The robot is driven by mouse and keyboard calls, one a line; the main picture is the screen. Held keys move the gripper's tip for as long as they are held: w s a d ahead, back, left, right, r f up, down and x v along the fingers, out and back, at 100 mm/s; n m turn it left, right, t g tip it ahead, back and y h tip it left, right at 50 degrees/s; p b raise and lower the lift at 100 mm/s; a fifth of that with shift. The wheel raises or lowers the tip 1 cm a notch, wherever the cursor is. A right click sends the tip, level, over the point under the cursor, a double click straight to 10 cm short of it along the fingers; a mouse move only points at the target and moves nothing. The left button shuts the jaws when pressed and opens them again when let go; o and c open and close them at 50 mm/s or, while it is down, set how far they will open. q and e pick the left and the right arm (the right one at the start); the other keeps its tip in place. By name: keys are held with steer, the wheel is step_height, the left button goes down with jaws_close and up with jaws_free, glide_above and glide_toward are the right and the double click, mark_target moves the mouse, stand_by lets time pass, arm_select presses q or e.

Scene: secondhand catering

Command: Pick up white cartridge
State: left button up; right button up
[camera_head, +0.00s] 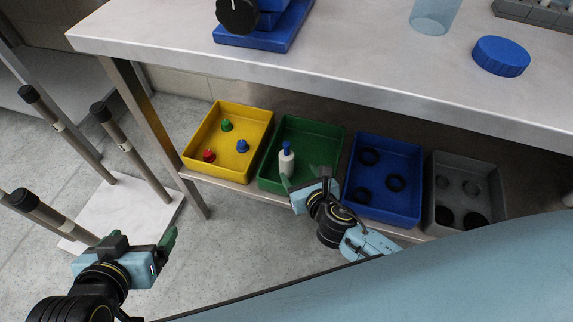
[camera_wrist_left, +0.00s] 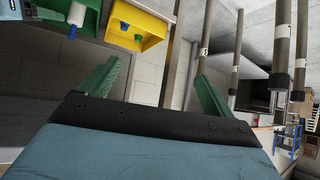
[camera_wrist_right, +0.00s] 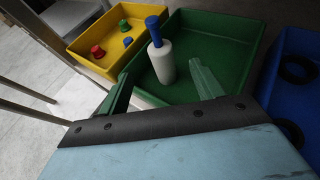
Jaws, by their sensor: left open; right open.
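The white cartridge (camera_head: 286,162) is a white cylinder with a blue top, standing upright in the green bin (camera_head: 325,135) on the lower shelf. In the right wrist view the cartridge (camera_wrist_right: 162,62) shows just beyond and between the fingertips of my right gripper (camera_wrist_right: 160,78). That gripper (camera_head: 306,180) is open and empty at the bin's front edge. I cannot tell whether a finger touches the cartridge. My left gripper (camera_head: 165,242) is open and empty, away to the left over the floor. In the left wrist view the cartridge (camera_wrist_left: 76,16) is at the top left.
A yellow bin (camera_head: 232,172) with small red, green and blue pieces is left of the green bin. A blue bin (camera_head: 395,150) with black rings and a grey bin (camera_head: 470,162) are right. Poles (camera_head: 130,150) stand at left.

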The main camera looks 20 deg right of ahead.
mark_target(289, 161)
steer(key=b+x, duration=0.2)
steer(key=x, duration=0.3)
steer(key=shift+w+f, duration=0.15)
steer(key=shift+w+f+b, duration=0.15)
steer(key=shift+w+b, duration=0.15)
steer(key=shift+w, duration=0.05)
steer(key=b+x, duration=0.1)
steer(key=x, duration=0.1)
steer(key=b+x, duration=0.1)
steer(key=shift+w+f+b, duration=0.2)
steer(key=shift+f+b, duration=0.15)
steer(key=shift+f, duration=0.1)
steer(key=shift+w+f+b, duration=0.15)
steer(key=shift+w+b, duration=0.15)
steer(key=shift+w, duration=0.25)
arm_select(q)
steer(key=w+d+r+t+h, duration=0.1)
steer(key=d+r+t+h, duration=0.1)
steer(key=r+t, duration=0.5)
steer(key=w+d+r+t+h, duration=0.1)
steer(key=d+r+t+h, duration=0.1)
steer(key=r+t, duration=0.5)
step_height(289, 161, up, 5)
steer(key=shift+f+m+h, duration=0.15)
steer(key=shift+m+h, duration=0.15)
steer(key=shift+h, duration=0.2)
arm_select(e)
steer(key=shift+c, duration=0.5)
steer(key=c, duration=1)
